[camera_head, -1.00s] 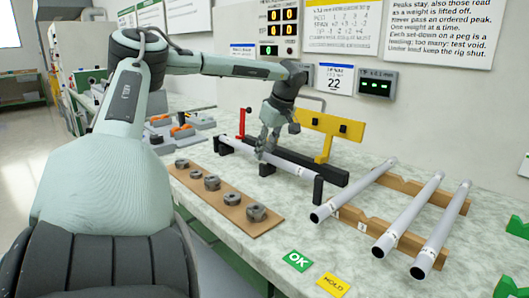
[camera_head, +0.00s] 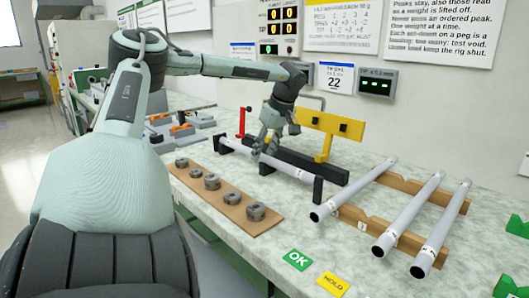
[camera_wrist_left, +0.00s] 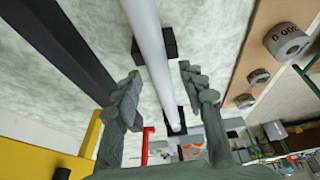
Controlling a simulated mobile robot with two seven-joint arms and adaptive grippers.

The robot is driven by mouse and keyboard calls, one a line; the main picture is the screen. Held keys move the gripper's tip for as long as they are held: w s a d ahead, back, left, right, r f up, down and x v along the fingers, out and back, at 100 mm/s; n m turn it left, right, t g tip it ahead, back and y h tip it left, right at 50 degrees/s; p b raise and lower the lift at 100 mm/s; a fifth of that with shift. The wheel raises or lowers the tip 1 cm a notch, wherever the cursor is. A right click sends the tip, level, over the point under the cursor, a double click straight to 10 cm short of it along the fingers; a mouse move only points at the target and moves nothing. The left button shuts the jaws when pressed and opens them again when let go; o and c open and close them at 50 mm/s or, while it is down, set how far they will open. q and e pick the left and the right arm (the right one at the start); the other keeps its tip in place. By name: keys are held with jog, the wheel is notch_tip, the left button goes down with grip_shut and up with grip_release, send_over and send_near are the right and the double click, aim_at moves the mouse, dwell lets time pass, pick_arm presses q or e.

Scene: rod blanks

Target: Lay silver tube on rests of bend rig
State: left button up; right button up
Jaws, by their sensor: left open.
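A silver tube (camera_head: 290,168) lies along the black rests of the bend rig. One rest (camera_head: 318,188) stands under its near end, another (camera_head: 222,144) at its far end. My left gripper (camera_head: 265,146) is open, with its fingers around the tube between these ends. In the left wrist view, the tube (camera_wrist_left: 150,45) runs between the two spread fingers (camera_wrist_left: 158,95), with gaps on both sides. A dark rest block (camera_wrist_left: 168,44) shows under it there. The rig's black beam (camera_head: 310,168) and yellow bar (camera_head: 335,124) are behind the tube. My right gripper is not in view.
Three more silver tubes (camera_head: 407,215) lie on notched wooden racks (camera_head: 380,229) at right. Several grey weights (camera_head: 212,181) sit on a brown board (camera_head: 228,202) at the front. Green OK (camera_head: 298,260) and yellow HOLD (camera_head: 332,285) cards lie near the edge. A red post (camera_head: 242,122) stands behind.

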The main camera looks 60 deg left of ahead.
pick_arm(q)
jog(key=v, duration=1.1)
jog(key=shift+d+r, duration=0.2)
jog(key=shift+r, duration=0.2)
